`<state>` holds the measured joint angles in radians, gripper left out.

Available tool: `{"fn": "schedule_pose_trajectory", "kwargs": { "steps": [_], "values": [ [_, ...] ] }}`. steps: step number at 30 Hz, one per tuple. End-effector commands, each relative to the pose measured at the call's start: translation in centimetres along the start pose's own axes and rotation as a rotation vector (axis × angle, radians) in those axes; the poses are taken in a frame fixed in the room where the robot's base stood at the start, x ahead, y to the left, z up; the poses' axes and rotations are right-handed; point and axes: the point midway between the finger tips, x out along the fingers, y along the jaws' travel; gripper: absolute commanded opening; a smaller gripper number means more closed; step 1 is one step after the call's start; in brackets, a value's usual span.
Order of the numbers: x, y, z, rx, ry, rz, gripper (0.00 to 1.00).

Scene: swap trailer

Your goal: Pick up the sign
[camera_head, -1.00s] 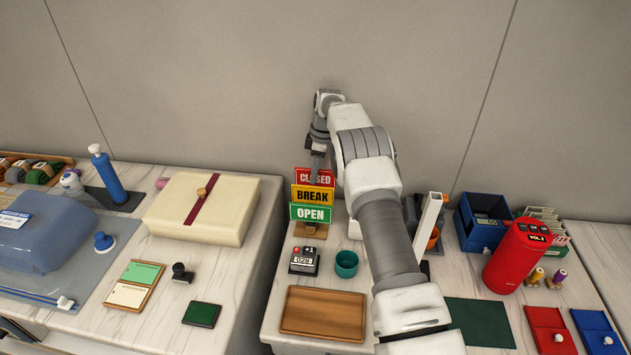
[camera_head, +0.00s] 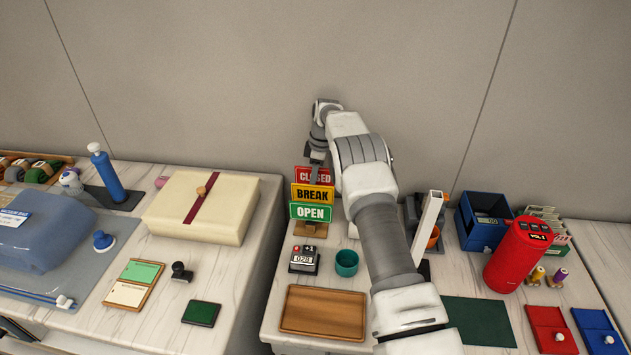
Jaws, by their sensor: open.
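The sign is a stack of three plates on a brown wooden stand (camera_head: 308,230). The red CLOSED plate (camera_head: 304,177) is on top, the yellow BREAK plate (camera_head: 312,195) in the middle, the green OPEN plate (camera_head: 311,212) at the bottom. My gripper (camera_head: 314,176) is open and points down at the top of the sign, overlapping the right part of the CLOSED plate. Its fingertips are small and partly merged with the plate, so I cannot tell if they touch it.
A counter stamp (camera_head: 304,260), a teal cup (camera_head: 346,263) and a wooden tray (camera_head: 323,312) lie in front of the sign. A cream box (camera_head: 202,207) stands left, across a gap between the tables. A white post (camera_head: 427,225) and red cylinder (camera_head: 518,255) stand right.

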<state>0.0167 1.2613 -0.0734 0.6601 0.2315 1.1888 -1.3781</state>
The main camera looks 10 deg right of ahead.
Motion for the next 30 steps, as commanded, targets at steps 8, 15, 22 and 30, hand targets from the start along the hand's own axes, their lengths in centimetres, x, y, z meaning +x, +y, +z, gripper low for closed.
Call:
{"fn": "schedule_pose_trajectory", "kwargs": {
  "steps": [8, 15, 22, 30],
  "values": [
    [0.07, 0.0, 0.04, 0.0, 0.0, 0.0, 0.42],
    [0.06, 0.01, 0.04, 0.0, 0.0, 0.0, 0.14],
    [0.07, 0.0, 0.04, 0.0, 0.0, 0.0, 0.0],
    [0.06, 0.01, 0.03, 0.0, 0.0, 0.0, 0.0]
  ]
}}
